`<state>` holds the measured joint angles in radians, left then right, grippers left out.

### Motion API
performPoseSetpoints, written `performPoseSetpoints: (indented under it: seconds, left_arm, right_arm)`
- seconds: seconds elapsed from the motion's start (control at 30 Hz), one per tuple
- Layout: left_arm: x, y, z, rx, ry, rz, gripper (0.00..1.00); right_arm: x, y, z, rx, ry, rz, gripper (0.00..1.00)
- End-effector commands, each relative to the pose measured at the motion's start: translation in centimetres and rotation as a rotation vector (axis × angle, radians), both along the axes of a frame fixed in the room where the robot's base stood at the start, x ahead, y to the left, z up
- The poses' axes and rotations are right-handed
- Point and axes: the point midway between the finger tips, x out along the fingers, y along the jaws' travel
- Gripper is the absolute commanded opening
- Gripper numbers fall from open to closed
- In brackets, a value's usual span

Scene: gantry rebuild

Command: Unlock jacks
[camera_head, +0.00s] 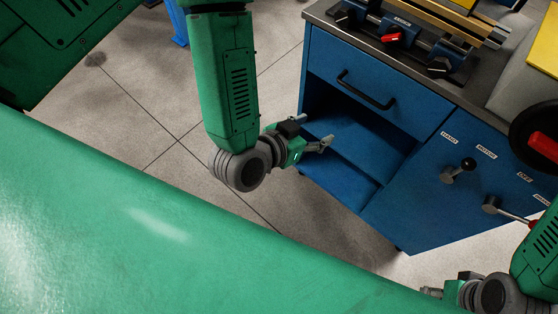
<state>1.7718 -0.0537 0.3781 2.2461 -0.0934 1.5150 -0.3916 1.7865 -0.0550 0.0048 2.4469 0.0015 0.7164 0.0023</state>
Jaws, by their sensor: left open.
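A blue clamp-like assembly with black knobs and a red knob (391,37) sits on top of a blue cabinet. I cannot tell if these are the jacks. The cabinet front (395,205) carries a lever with a black knob (468,164) near labels reading HAND and MOTOR, and a second lever (491,206) with a red end. My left gripper (314,131) is open and empty, in front of the cabinet's open shelf. My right gripper (432,292) is at the lower right, below the levers, partly hidden; its opening is unclear.
A drawer with a black handle (366,92) is shut above the open shelf (340,145). A dark handwheel with a red grip (543,146) stands at the right edge. Tiled floor (290,190) is clear left of the cabinet. A green surface fills the lower left.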

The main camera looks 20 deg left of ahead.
Motion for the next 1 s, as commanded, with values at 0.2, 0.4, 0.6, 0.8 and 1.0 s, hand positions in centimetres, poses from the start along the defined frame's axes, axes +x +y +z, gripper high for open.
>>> performPoseSetpoints:
  seconds: [0.2,0.4,0.6,0.8,1.0]
  left_arm:
    - [-1.9,1.9,-3.7,0.036,0.128,-0.002,0.55]
    - [-3.7,3.7,-6.5,0.066,0.241,0.006,0.55]
    - [-5.0,5.0,-8.3,0.086,0.319,0.015,0.55]
    - [-5.5,5.5,-8.8,0.094,0.348,0.019,0.55]
    - [-5.6,5.5,-8.8,0.095,0.350,0.020,0.55]
  right_arm:
    - [0.0,0.0,-1.2,0.000,0.000,0.000,0.40]
    - [0.0,0.0,-2.1,0.000,0.000,0.000,0.40]
    - [0.0,0.0,-2.6,0.000,0.000,0.000,0.40]
    - [0.0,0.0,-2.7,0.000,0.000,0.000,0.40]
    - [0.0,0.0,-2.7,0.000,0.000,0.000,0.40]
